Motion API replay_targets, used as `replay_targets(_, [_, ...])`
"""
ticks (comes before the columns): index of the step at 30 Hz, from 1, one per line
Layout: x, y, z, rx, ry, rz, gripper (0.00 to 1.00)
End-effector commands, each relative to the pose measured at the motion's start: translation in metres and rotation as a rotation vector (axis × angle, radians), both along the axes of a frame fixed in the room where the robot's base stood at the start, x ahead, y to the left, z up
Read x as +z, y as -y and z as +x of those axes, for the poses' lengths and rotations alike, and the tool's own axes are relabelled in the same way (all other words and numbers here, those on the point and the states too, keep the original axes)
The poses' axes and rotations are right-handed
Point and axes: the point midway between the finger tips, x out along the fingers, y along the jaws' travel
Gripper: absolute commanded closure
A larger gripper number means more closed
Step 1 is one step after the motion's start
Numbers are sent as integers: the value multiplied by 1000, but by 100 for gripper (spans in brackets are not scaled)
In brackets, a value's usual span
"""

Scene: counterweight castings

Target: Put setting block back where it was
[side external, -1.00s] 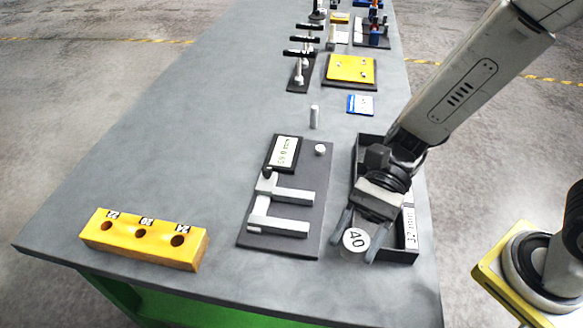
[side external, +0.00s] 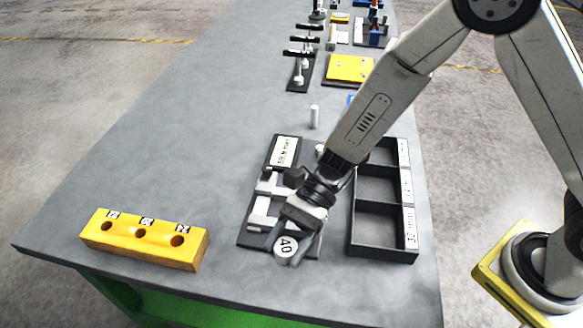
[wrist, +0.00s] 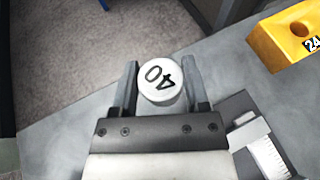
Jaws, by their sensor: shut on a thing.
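My gripper (side external: 288,238) is shut on a white cylinder marked 40 (side external: 286,247). In the wrist view the cylinder (wrist: 160,82) sits between the two fingers, its numbered end facing the camera. In the side view they are at the near end of a dark plate (side external: 250,238) that carries a grey measuring fixture (side external: 262,206) with a display (side external: 285,151). My wrist and gripper hide part of the fixture. I cannot tell whether the cylinder touches the plate. No label names a setting block. A small pale cylinder (side external: 315,117) stands upright on the table beyond the plate.
A black tray (side external: 384,250) with three compartments and labels stands right of the plate; its visible compartments look empty. A yellow block (side external: 143,250) with three holes lies at the near left. Several fixtures stand farther back. The table's left middle is clear.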

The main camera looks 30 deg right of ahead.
Motion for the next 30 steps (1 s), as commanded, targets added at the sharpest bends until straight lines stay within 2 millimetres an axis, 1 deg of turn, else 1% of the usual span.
replay_targets(3, [-5,-3,4,0,0,1,100])
replay_targets(14, [-10,-5,7,0,0,1,100])
replay_targets(17, [-17,-7,9,0,-1,1,100])
replay_targets(24, [-39,-7,9,0,0,0,100])
replay_targets(30, [-44,-7,9,-1,1,0,100])
